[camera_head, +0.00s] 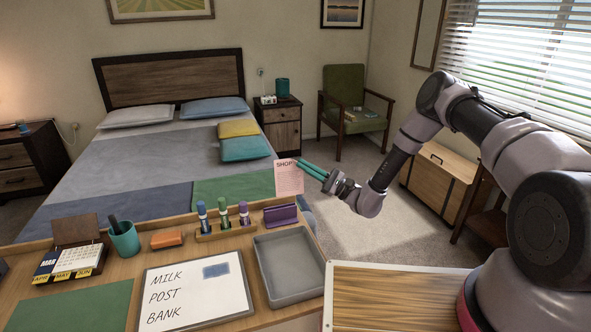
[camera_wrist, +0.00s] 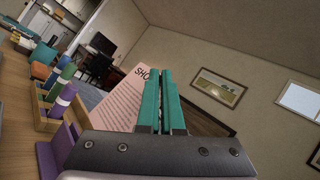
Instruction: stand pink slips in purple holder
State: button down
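A pink slip (camera_head: 288,178) headed "SHOP" is held upright in the air between the teal fingers of my gripper (camera_head: 312,169). In the wrist view the slip (camera_wrist: 118,108) sticks out to the left of the closed fingers (camera_wrist: 162,105). The purple holder (camera_head: 281,215) stands at the back right of the desk, below and slightly left of the gripper, with no slip visible in it. It also shows at the lower left of the wrist view (camera_wrist: 62,148). The slip is clear of the holder. I see no other pink slip.
A grey tray (camera_head: 290,292) lies in front of the holder. A wooden rack (camera_head: 225,232) with several markers stands just left of it. Further left are an orange block (camera_head: 167,239), a teal cup (camera_head: 124,240) and a calendar (camera_head: 72,262). A whiteboard (camera_head: 217,298) lies in front.

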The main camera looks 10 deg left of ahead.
jog(key=shift+s+a+r+n+g+y, duration=0.1)
jog(key=shift+s+a+n+g+y, duration=0.2)
jog(key=shift+a+n+g, duration=0.35)
jog(key=shift+s+a+n+g+y, duration=0.15)
jog(key=shift+s+a+n+g, duration=0.25)
jog(key=shift+n+g, duration=0.5)
jog(key=shift+s+a+r+n+g+y, duration=0.1)
jog(key=shift+s+a+n+g+y, duration=0.25)
jog(key=shift+n+g, duration=0.4)
jog(key=shift+f, duration=0.1)
jog(key=shift+d+f, duration=0.1)
jog(key=shift+f, duration=2.05)
jog(key=shift+f, duration=2.8)
